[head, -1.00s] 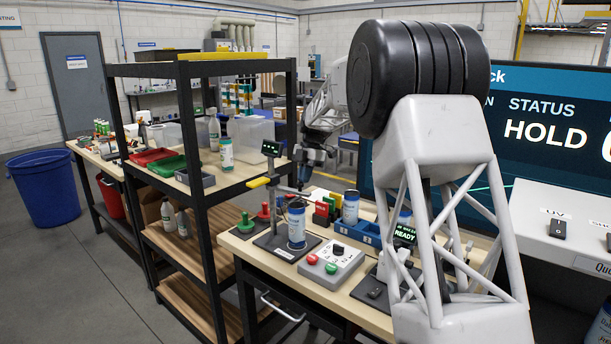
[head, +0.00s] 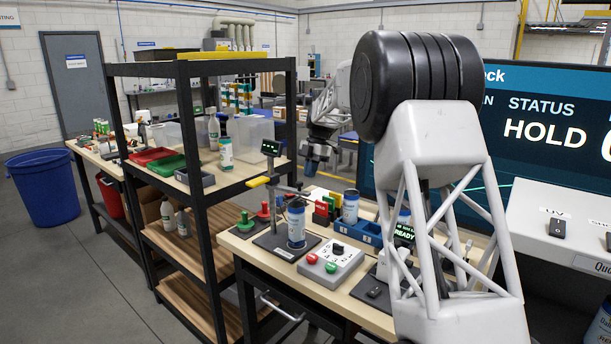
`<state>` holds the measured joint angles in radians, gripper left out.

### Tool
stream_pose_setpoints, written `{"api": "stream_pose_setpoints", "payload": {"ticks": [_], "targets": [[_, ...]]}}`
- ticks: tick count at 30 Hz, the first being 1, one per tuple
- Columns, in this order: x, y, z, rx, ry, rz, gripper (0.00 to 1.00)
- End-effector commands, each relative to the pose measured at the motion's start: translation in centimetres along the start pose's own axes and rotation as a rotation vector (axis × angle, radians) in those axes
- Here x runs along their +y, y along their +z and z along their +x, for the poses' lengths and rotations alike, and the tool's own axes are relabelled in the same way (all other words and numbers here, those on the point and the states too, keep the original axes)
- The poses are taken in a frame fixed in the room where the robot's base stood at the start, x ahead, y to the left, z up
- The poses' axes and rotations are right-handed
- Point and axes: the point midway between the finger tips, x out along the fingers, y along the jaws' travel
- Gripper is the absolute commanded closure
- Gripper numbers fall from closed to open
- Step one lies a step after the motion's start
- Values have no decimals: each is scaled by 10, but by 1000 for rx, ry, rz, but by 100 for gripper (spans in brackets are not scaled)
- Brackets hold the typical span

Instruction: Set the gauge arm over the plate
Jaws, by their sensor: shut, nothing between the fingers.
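The gauge (head: 270,149) is a post with a small lit display, standing on a dark plate (head: 277,253) on the bench. A yellow handle (head: 259,182) points left from the post. A thin gauge arm (head: 292,189) reaches right from the post, above a blue-and-white can (head: 297,224) that stands upright on the plate. Whether the arm touches the can is too small to tell. My gripper (head: 311,170) is shut and empty, above and slightly right of the gauge arm's end, and looks apart from it.
A control box (head: 330,262) with red and green buttons sits in front of the can. Another can (head: 350,207), a blue bin (head: 364,232) and red and green stamps (head: 263,211) stand nearby. A black shelf rack (head: 198,185) stands left of the bench.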

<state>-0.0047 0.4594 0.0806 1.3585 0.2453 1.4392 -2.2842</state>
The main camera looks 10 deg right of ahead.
Motion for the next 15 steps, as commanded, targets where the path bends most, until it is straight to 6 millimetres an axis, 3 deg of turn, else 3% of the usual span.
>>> {"api": "stream_pose_setpoints", "payload": {"ticks": [1, 15], "targets": [[1, 8, -4, 0, 1, 2, 100], [4, 4, -81, -1, 1, -1, 100]]}}
